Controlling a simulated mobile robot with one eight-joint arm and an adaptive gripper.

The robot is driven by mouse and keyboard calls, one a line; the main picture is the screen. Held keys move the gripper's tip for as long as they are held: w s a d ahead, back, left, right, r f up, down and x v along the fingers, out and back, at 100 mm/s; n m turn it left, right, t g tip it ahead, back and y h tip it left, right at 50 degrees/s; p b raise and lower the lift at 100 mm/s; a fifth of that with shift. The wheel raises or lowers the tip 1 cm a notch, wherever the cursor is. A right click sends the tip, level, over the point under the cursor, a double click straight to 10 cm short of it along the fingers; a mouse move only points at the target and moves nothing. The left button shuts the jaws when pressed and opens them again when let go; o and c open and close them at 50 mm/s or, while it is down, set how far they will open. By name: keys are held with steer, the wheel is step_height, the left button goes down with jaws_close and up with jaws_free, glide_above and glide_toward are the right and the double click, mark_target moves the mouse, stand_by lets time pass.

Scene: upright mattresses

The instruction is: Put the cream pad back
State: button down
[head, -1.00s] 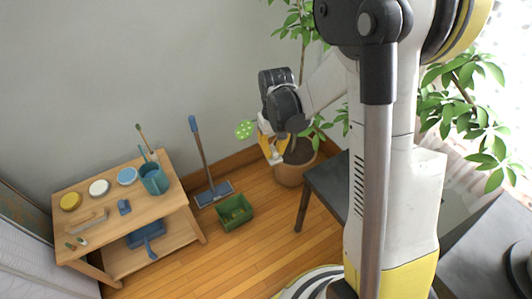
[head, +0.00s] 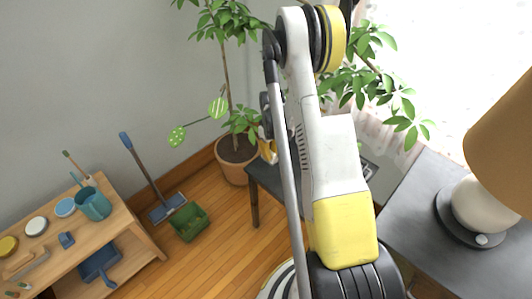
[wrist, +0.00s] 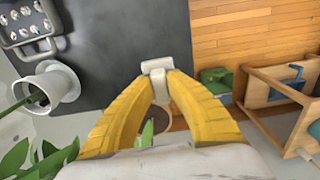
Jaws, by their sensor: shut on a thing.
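In the wrist view, my gripper (wrist: 157,75) has its yellow fingers closed on a small off-white block, which looks like the cream pad (wrist: 157,88). The fingertips hide part of it. The wooden bench (head: 135,232) at lower left carries yellow, white and blue round items, a teal cup (head: 93,203) and small tools.
A green crate (head: 189,222) and a blue broom (head: 145,170) stand between bench and plant pot (head: 236,160). A white cup (wrist: 48,88) and grey tray (wrist: 28,25) are on the dark table. A lamp (head: 482,205) stands at right. Floor before the bench is clear.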

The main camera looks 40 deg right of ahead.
mark_target(270, 171)
steer(key=shift+f+b, duration=1.45)
steer(key=shift+f, duration=1.7)
steer(key=shift+f, duration=0.55)
steer(key=c, duration=1.4)
jaws_free()
